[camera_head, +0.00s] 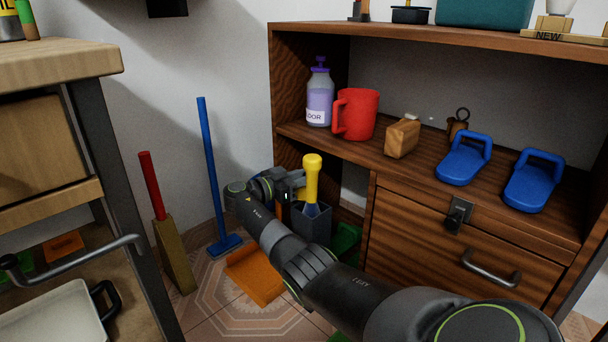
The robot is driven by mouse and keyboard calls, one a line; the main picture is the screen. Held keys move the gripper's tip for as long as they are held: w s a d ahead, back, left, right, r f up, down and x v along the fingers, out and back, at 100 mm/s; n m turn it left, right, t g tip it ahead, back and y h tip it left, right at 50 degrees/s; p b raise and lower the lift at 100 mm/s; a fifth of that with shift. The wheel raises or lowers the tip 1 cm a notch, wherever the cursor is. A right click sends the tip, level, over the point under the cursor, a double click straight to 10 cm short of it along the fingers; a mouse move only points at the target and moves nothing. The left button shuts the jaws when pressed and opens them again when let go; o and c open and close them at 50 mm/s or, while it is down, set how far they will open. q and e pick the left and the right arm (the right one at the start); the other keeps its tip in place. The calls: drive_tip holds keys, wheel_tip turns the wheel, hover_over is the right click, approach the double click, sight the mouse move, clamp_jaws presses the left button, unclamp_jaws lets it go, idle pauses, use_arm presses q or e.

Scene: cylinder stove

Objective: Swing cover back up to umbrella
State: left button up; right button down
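No thing that I can clearly name as an umbrella or its cover shows. A yellow-handled tool (312,180) with a blue lower part stands upright in a dark grey holder (312,226) on the floor, beside the shelf unit. My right arm reaches in from the lower right. My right gripper (297,186) is just left of the yellow handle, at or very near it. Its fingertips are small and partly hidden, so I cannot tell whether they grip the handle. My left gripper is not in view.
A wooden table (60,62) borders the left.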

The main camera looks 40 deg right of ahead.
drive_tip(key=shift+f, duration=0.1)
drive_tip(key=c, duration=1.2)
unclamp_jaws()
drive_tip(key=shift+a, duration=0.1)
drive_tip(key=shift+w+a, duration=0.1)
drive_tip(key=shift+a, duration=0.25)
drive_tip(key=shift+w+a+p, duration=0.3)
drive_tip(key=shift+a+p, duration=0.15)
drive_tip(key=shift+a, duration=2.3)
drive_tip(key=shift+w+a+p, duration=0.35)
drive_tip(key=shift+a+p, duration=0.15)
drive_tip(key=shift+a, duration=2.25)
drive_tip(key=shift+w+a+p, duration=0.3)
drive_tip(key=shift+a+p, duration=0.15)
drive_tip(key=shift+a, duration=2.3)
